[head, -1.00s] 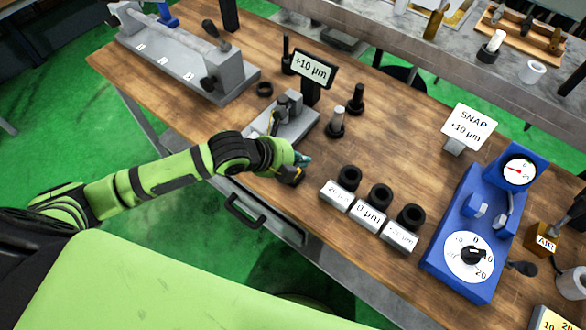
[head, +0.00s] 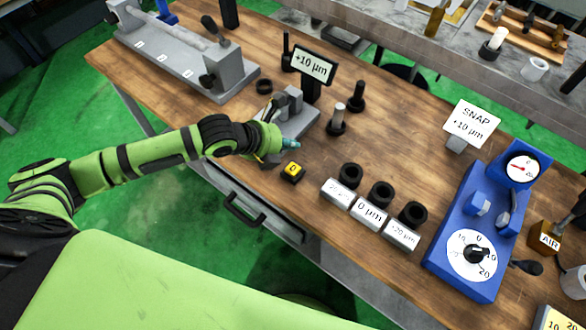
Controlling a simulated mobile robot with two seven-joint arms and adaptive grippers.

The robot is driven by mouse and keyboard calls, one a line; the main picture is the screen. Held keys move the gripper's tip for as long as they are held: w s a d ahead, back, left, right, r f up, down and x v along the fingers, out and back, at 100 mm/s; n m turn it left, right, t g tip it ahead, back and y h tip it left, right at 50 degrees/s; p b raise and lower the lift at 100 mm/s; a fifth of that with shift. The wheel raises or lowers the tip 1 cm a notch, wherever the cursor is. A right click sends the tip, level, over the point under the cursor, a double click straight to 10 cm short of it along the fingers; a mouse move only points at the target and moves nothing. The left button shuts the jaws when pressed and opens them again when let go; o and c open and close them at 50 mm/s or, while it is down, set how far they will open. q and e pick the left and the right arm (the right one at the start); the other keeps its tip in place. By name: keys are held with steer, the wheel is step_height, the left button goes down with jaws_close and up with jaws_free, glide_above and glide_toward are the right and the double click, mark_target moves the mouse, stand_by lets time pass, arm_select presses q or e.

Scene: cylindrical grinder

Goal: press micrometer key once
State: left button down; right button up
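A small black key box with a yellow top marked 0 (head: 292,172), which looks like the micrometer key, sits on the wooden bench near its front edge. My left gripper (head: 289,146) is just behind it in the head view, apart from it, with teal fingertips showing. Its fingers are too small and bunched to tell open from shut. Behind the gripper is a grey measuring fixture (head: 298,122), partly hidden by my arm. A black display (head: 313,67) behind it reads +10 µm. My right gripper is not in view.
Labelled grey blocks (head: 368,214) with black rings stand to the right of the key. Dark posts (head: 337,120) stand behind. A blue dial gauge (head: 478,235) and a SNAP +10 µm sign (head: 471,124) are further right. A long grey fixture (head: 170,55) is at back left.

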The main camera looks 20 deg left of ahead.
arm_select(q)
steer(key=b, duration=0.5)
glide_above(296, 165)
steer(key=s+a, duration=0.1)
steer(key=s, duration=0.1)
steer(key=f, duration=0.5)
steer(key=shift+w+a+f, duration=0.1)
steer(key=shift+w+f, duration=0.1)
steer(key=shift+f, duration=0.1)
steer(key=shift+f+b, duration=0.3)
steer(key=shift+f, duration=0.6)
steer(key=shift+f, duration=0.15)
steer(key=shift+f, duration=0.3)
steer(key=shift+f+b, duration=0.5)
steer(key=shift+f, duration=0.05)
steer(key=shift+r, duration=0.1)
steer(key=shift+r+p, duration=0.85)
steer(key=shift+p, duration=0.1)
steer(key=shift+r, duration=0.1)
